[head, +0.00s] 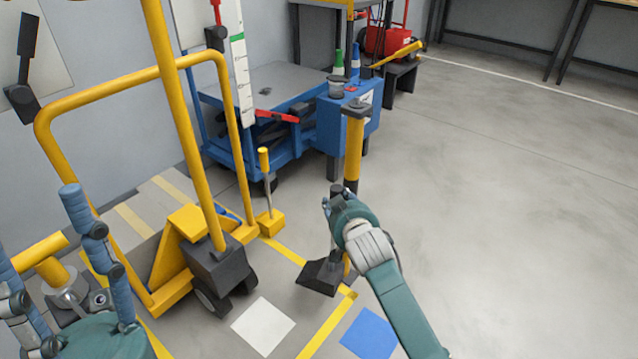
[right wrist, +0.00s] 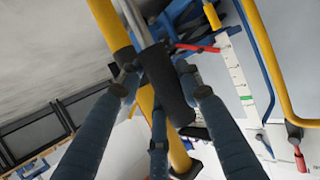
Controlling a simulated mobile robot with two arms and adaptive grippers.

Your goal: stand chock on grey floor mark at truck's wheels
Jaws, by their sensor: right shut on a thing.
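The chock (head: 322,276) is a black wedge low in the middle of the head view. My right gripper (head: 337,205) is shut on its upright black grip, which shows between the blue fingers in the right wrist view (right wrist: 172,95). Whether the wedge touches the floor I cannot tell. The floor mark (head: 263,326), a pale grey square, lies left of and nearer than the chock. The yellow truck (head: 183,285) stands left of the mark, its dark wheels (head: 212,302) close beside it. My left gripper (head: 38,235) is at the far left, fingers spread and empty.
A yellow post (head: 353,150) with a dark cap stands just behind my right gripper. A blue square (head: 369,334) lies right of the yellow floor line (head: 322,335). A yellow block with a rod (head: 270,223) and a blue cart (head: 310,140) stand behind. The right floor is clear.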

